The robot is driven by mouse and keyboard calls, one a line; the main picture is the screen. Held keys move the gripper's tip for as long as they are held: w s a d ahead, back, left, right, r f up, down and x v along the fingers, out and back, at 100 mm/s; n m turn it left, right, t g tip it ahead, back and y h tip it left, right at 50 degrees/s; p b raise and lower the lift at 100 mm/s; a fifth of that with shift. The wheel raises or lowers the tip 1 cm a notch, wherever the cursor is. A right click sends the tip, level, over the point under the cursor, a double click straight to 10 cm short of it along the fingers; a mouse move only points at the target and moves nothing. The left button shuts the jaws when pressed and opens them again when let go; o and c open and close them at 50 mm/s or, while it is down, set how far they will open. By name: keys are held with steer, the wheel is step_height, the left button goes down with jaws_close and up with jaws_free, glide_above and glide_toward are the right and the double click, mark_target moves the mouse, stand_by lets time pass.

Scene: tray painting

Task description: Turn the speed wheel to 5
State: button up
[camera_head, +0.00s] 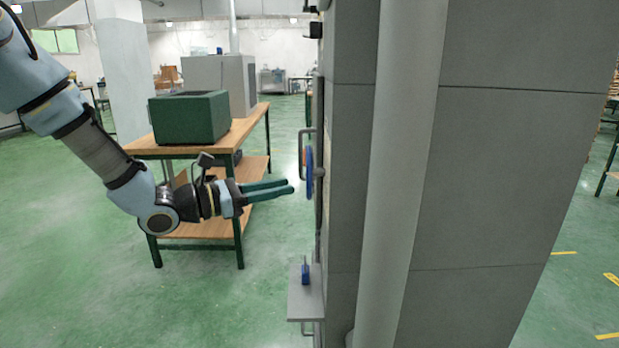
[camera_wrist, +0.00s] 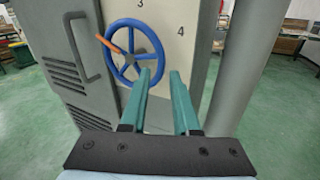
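The speed wheel (camera_wrist: 133,52) is a blue spoked wheel on a light panel in the wrist view. An orange handle or pointer (camera_wrist: 110,44) lies across its upper left. The numbers 3 (camera_wrist: 140,3) and 4 (camera_wrist: 181,30) show on the panel above and to the right; no 5 is in view. In the head view the wheel (camera_head: 309,172) is seen edge-on. My gripper (camera_head: 290,188) points at it with two green fingers, just short of it. In the wrist view the fingers (camera_wrist: 161,82) are apart with nothing between them, in front of the wheel's lower right.
A grey cabinet door with a bar handle (camera_wrist: 82,47) and vents stands left of the wheel. A grey pillar (camera_head: 410,180) stands to the right. A small shelf (camera_head: 305,305) with a blue item juts out below. A wooden table (camera_head: 255,122) holds a green box (camera_head: 189,118).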

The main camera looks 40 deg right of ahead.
mark_target(310, 179)
steer(key=p+x, duration=0.1)
steer(key=x, duration=0.6)
steer(key=shift+d, duration=0.15)
jaws_close()
